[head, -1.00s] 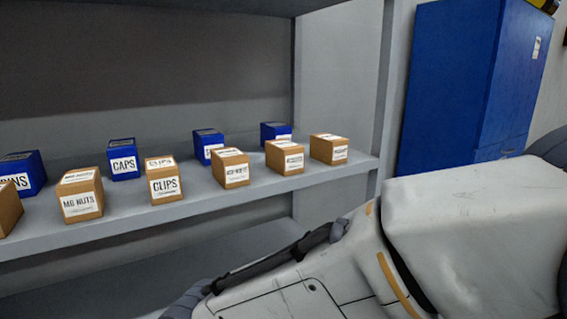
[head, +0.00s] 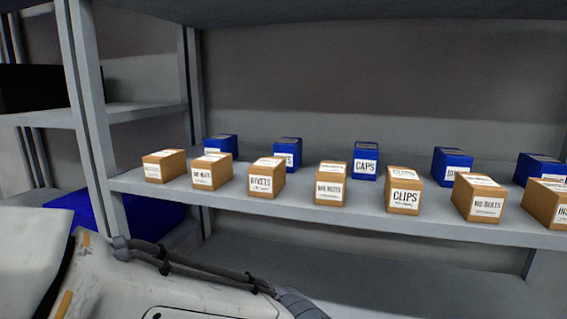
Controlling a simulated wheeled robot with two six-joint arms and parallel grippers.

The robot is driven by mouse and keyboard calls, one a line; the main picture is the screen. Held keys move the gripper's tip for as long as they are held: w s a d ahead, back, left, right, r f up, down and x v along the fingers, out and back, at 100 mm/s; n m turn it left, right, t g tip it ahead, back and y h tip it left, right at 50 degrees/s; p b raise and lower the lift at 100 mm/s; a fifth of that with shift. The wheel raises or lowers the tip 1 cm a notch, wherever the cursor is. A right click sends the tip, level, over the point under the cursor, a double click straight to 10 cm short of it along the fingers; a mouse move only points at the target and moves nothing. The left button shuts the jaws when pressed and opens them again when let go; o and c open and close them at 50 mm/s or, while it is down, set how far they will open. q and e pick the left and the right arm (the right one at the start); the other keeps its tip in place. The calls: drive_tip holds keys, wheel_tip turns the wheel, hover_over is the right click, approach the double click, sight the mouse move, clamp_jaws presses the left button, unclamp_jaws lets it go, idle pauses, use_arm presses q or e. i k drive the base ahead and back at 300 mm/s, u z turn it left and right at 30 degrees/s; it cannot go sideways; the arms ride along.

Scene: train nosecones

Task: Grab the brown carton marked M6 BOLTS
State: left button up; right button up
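Brown cartons stand in a front row on a grey shelf (head: 330,212). The carton right of CLIPS (head: 479,197) has a label that seems to read BOLTS, with a size like M6 or M8 that I cannot tell for sure. Left of CLIPS, another carton (head: 331,184) seems to read M6 NUTS. My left arm shows at the lower left, below the shelf. Neither gripper is in view.
Other brown cartons are CLIPS (head: 404,191), RIVETS (head: 267,178), two with unclear labels at the left (head: 212,171) (head: 164,166), and one cut off at the right (head: 546,204). Blue boxes, including CAPS (head: 366,161), stand behind. A grey post (head: 88,120) bounds the shelf's left.

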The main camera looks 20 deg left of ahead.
sight(161, 168)
drive_tip(key=u, duration=0.35)
drive_tip(key=k, duration=0.45)
drive_tip(key=u, duration=1.5)
drive_tip(key=i, duration=1.4)
drive_tip(key=z, duration=0.85)
